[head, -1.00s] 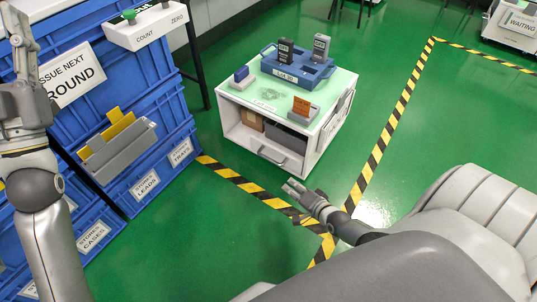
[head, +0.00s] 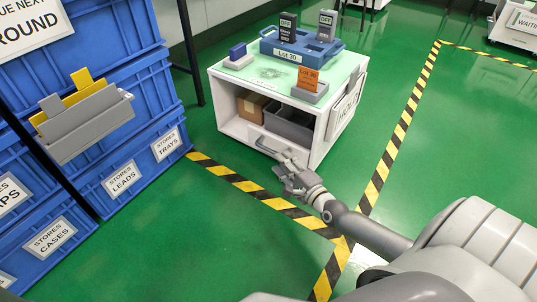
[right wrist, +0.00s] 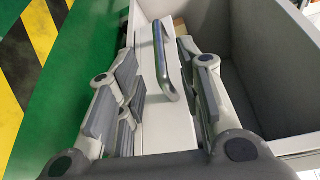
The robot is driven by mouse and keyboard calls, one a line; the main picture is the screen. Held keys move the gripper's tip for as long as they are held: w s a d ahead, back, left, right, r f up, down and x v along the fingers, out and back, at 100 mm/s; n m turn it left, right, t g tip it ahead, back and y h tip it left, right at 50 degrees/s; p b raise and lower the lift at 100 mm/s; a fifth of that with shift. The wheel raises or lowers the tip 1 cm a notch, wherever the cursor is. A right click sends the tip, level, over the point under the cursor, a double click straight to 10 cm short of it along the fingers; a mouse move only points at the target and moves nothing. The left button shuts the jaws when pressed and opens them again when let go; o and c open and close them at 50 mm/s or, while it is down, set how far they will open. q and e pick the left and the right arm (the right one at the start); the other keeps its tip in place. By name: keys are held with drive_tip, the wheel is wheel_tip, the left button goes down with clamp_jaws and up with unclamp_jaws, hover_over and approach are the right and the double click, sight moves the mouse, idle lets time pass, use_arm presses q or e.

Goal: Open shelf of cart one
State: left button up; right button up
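Cart one (head: 318,140) is a white cart with a green top and an open front in the head view. Its shelf has a low white front with a grey bar handle (head: 272,146). My right gripper (head: 284,168) is at this handle, in front of the cart. In the right wrist view, the handle (right wrist: 163,62) lies between the fingers of my right gripper (right wrist: 165,95). The fingers are apart, one on each side, and do not appear closed on the bar. My left gripper is out of view.
On the shelf are a brown box (head: 251,106) and a grey bin (head: 289,124). On top are a blue tray (head: 310,61) with testers and an orange card (head: 308,79). Blue stores crates (head: 120,140) stand at left. Green floor with striped tape (head: 235,181) is clear ahead.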

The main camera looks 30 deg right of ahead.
sight(268, 150)
drive_tip(key=w+b, duration=0.1)
drive_tip(key=w, duration=0.1)
drive_tip(key=w+b, duration=0.1)
drive_tip(key=w, duration=0.2)
drive_tip(key=w+f+b, duration=0.1)
drive_tip(key=w, duration=0.1)
drive_tip(key=shift+w, duration=0.2)
drive_tip(key=shift+w+b, duration=0.45)
drive_tip(key=shift+w, duration=0.15)
drive_tip(key=shift+r, duration=0.1)
drive_tip(key=shift+c, duration=0.4)
clamp_jaws()
